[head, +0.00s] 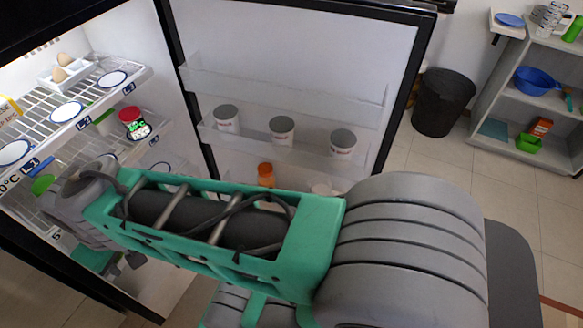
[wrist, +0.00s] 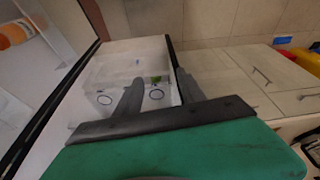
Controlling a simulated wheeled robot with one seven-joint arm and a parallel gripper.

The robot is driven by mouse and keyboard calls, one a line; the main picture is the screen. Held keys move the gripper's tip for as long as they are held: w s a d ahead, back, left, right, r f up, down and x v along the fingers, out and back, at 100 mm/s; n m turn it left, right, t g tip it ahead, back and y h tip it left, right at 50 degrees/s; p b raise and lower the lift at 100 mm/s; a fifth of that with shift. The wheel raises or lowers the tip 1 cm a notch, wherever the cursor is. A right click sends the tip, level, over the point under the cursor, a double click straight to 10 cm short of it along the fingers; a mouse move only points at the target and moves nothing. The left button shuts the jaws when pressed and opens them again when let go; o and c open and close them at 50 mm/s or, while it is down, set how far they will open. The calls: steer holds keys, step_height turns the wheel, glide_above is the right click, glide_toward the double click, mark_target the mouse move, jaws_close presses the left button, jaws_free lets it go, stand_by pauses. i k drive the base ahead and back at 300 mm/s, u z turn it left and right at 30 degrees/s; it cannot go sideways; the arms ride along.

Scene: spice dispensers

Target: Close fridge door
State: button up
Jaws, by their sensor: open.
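The fridge door (head: 295,65) stands wide open in the head view. Its white inner face has a black frame and clear shelves. It also shows along the left of the wrist view (wrist: 52,78). The lit fridge interior (head: 140,45) is at the left, with wire shelves. My gripper (wrist: 162,88) is open and empty in the wrist view, its two dark fingers apart. They appear in front of a clear bin (wrist: 105,72) low in the fridge, the right finger near a black edge. My arm hides the door's lower part in the head view.
Cups (head: 282,130) and an orange bottle (head: 265,174) sit on the door shelves. A red-lidded jar (head: 134,123) and eggs (head: 62,67) are inside the fridge. A black bin (head: 443,102) and a grey shelf unit (head: 530,85) stand at the right, with tiled floor in front.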

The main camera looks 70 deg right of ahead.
mark_target(327, 67)
steer(key=k, duration=1.4)
steer(key=u, duration=2.9)
steer(key=k, duration=2.95)
steer(key=z, duration=2.1)
